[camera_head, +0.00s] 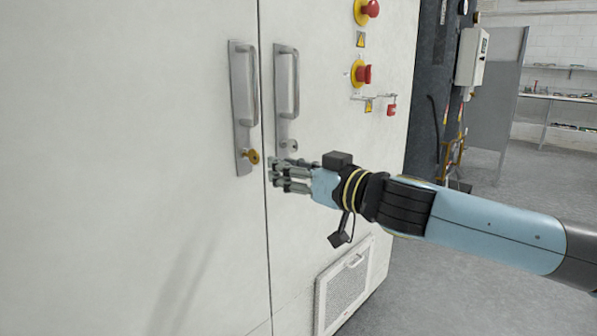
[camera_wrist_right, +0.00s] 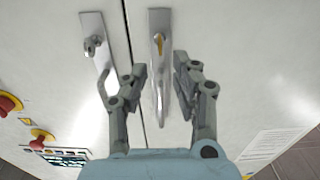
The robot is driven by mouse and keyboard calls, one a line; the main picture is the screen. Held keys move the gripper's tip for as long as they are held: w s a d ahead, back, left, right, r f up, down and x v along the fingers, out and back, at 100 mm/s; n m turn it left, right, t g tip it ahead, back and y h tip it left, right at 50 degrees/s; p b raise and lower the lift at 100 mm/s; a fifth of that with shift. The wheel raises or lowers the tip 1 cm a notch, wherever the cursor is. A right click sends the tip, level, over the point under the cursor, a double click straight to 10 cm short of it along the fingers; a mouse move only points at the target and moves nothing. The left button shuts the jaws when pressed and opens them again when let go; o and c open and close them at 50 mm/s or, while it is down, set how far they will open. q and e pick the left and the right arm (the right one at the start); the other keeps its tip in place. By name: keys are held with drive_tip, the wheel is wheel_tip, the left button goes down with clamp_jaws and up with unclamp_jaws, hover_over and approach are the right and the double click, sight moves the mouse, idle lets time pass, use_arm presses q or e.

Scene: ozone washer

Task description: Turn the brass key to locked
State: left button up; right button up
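The brass key (camera_head: 252,157) sits in the lower end of the left door's metal handle plate (camera_head: 241,110) in the head view. In the right wrist view a yellowish spot on the plate, likely the brass key (camera_wrist_right: 160,43), shows beyond the fingertips. My right gripper (camera_head: 275,172) is in front of the doors, just right of and slightly below the key. Its fingers are spread apart and empty, and in the wrist view (camera_wrist_right: 160,85) the gap lines up with the key's plate. I see no contact with the key. My left gripper is out of view.
The right door has a similar handle (camera_head: 287,95) with a silver lock (camera_head: 289,146) close above my right gripper. Red emergency buttons (camera_head: 363,74) are on the cabinet's right part. A vent grille (camera_head: 343,292) is low on the right. Open floor lies to the right.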

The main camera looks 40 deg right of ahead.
drive_tip(key=shift+s+d, duration=0.1)
drive_tip(key=shift+s, duration=1.2)
drive_tip(key=s+d+f+m+g+h, duration=0.1)
drive_tip(key=d+f+m+g+h, duration=0.15)
drive_tip(key=f, duration=0.65)
drive_tip(key=d+f+m+g+h, duration=0.1)
drive_tip(key=d+f+m, duration=0.25)
drive_tip(key=f, duration=0.45)
drive_tip(key=s+d+f+g+h, duration=0.15)
drive_tip(key=s+f, duration=0.35)
drive_tip(key=f, duration=0.5)
drive_tip(key=s+f+g, duration=0.3)
drive_tip(key=s+f, duration=0.1)
drive_tip(key=f, duration=0.5)
drive_tip(key=s+a+f+g+y, duration=0.1)
drive_tip(key=s+a+f+g, duration=0.35)
drive_tip(key=s+f, duration=1)
drive_tip(key=s+a+f+n+g+y, duration=0.1)
drive_tip(key=s+a+f, duration=0.3)
drive_tip(key=s, duration=0.6)
drive_tip(key=s+a+f+n+g+y, duration=0.1)
drive_tip(key=s+a+f+n+g, duration=0.2)
drive_tip(key=s, duration=0.7)
wheel_tip(320, 180, down, 3)
drive_tip(key=shift+a+f+n+g, duration=0.1)
drive_tip(key=shift+a+n+g, duration=0.4)
drive_tip(key=shift+a, duration=0.6)
drive_tip(key=shift+s, duration=0.1)
